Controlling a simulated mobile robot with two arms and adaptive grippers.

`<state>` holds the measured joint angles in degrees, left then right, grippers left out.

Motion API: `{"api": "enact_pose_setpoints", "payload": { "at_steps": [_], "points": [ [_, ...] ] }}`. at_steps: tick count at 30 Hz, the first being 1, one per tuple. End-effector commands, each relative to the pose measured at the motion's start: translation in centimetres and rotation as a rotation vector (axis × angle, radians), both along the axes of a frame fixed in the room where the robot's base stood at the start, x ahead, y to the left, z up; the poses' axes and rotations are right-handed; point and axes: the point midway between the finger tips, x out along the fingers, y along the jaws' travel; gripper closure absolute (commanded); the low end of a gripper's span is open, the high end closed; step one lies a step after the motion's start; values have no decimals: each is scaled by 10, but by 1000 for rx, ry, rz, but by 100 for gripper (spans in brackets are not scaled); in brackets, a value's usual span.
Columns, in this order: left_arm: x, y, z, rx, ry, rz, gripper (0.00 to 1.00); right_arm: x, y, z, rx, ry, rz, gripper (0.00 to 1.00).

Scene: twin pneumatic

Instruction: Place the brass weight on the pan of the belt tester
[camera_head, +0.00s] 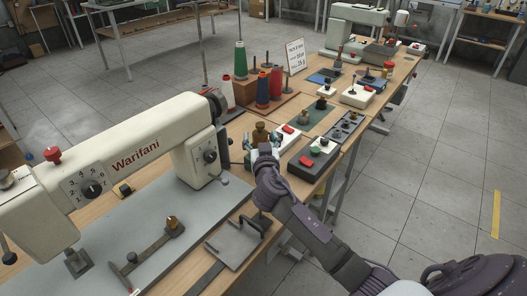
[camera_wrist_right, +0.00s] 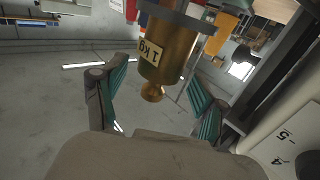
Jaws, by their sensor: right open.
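The brass weight (camera_wrist_right: 170,52) carries a "1 kg" label and has a round knob. In the right wrist view it appears inverted, its base against a grey plate (camera_wrist_right: 180,20). My right gripper (camera_wrist_right: 162,97) is open, with its teal-padded fingers on either side of the weight and gaps visible. In the head view the right gripper (camera_head: 262,143) is at the brass weight (camera_head: 260,132), by the table's near right edge. Contact cannot be told. I cannot pick out the belt tester or its pan with certainty. My left gripper is out of view.
Thread cones (camera_head: 263,90) stand behind. A flat plate with a handle (camera_head: 232,246) lies in front.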

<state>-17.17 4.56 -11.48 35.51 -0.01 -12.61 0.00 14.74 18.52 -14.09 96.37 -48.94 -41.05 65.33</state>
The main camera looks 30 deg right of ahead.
Motion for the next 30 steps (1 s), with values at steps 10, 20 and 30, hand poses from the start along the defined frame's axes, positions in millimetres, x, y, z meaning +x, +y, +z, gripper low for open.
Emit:
{"api": "enact_pose_setpoints", "payload": {
  "at_steps": [10,20,30],
  "points": [
    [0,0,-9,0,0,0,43,-69,28,-1,3,0,-1,28],
    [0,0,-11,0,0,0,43,-90,36,1,1,-1,-3,28],
    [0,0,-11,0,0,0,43,-90,36,1,1,-1,-2,28]
  ]
}}
